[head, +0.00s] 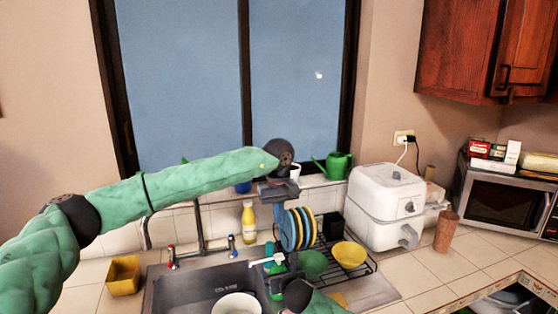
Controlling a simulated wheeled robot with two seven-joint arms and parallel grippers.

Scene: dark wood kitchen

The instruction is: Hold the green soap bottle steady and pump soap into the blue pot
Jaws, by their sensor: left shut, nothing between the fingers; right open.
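The soap bottle's white pump head (267,260) shows near the sink's right edge. The green bottle (270,283) below it is mostly hidden by my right gripper (281,262). That gripper is open at the bottle; contact is unclear. My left gripper (280,212) is above the pump head, pointing down, shut and empty, apart from the pump. A round pot (237,304) with a pale inside sits in the sink, cut off by the bottom edge; its outer colour is hard to see. A small blue item (243,187) is on the windowsill, partly behind my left arm.
The faucet (203,235) and a yellow bottle (248,222) stand behind the sink (180,290). A rack with plates (298,229) and a yellow bowl (349,254) is to the right. A white appliance (385,200) stands beyond. A yellow container (123,276) is left.

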